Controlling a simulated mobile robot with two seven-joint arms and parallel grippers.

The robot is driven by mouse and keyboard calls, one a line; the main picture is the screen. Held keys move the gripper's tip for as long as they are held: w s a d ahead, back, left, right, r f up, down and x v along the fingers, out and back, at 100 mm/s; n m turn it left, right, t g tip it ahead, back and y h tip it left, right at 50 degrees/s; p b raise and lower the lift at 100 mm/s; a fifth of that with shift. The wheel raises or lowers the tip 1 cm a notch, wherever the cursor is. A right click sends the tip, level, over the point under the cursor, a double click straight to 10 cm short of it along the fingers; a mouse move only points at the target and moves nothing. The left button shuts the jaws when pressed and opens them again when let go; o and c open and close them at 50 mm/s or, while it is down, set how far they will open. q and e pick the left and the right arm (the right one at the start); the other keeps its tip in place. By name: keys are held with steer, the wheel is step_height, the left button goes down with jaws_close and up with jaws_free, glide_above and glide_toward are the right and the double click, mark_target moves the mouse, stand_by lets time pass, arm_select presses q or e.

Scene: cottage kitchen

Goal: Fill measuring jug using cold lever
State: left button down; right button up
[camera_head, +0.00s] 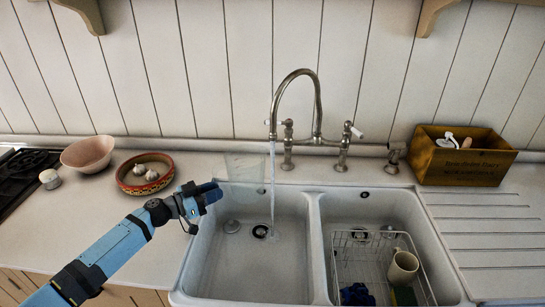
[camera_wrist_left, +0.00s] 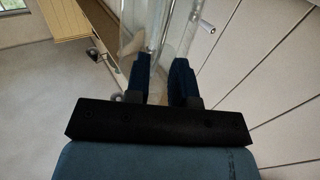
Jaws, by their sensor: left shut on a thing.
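A clear measuring jug (camera_head: 240,168) is held upright over the back left of the left basin, just left of the tap's stream. My left gripper (camera_head: 213,192) is shut on its near side; the clear wall also shows between the fingers in the left wrist view (camera_wrist_left: 161,70). Water runs from the tap (camera_head: 296,78) in a thin stream (camera_head: 272,190) that reaches the basin. It passes at or beside the jug's right edge; I cannot tell if any enters. White-tipped tap levers stand left (camera_head: 286,123) and right (camera_head: 355,131); which is cold is unclear. My right gripper is out of view.
The right basin (camera_head: 400,212) holds a wire rack (camera_head: 345,236) with a mug (camera_head: 402,267) and a dark blue item (camera_head: 356,294). A patterned bowl (camera_head: 144,173) and pink bowl (camera_head: 88,153) stand left. A wooden box (camera_head: 462,165) stands right.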

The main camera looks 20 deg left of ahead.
mark_target(243, 179)
arm_select(q)
steer(key=b+x, duration=0.4)
steer(key=x, duration=0.5)
steer(key=shift+w, duration=0.1)
steer(key=shift+w+d+r, duration=0.1)
steer(key=shift+w+d, duration=0.15)
steer(key=shift+s+a+r, duration=0.1)
stand_by(3.6)
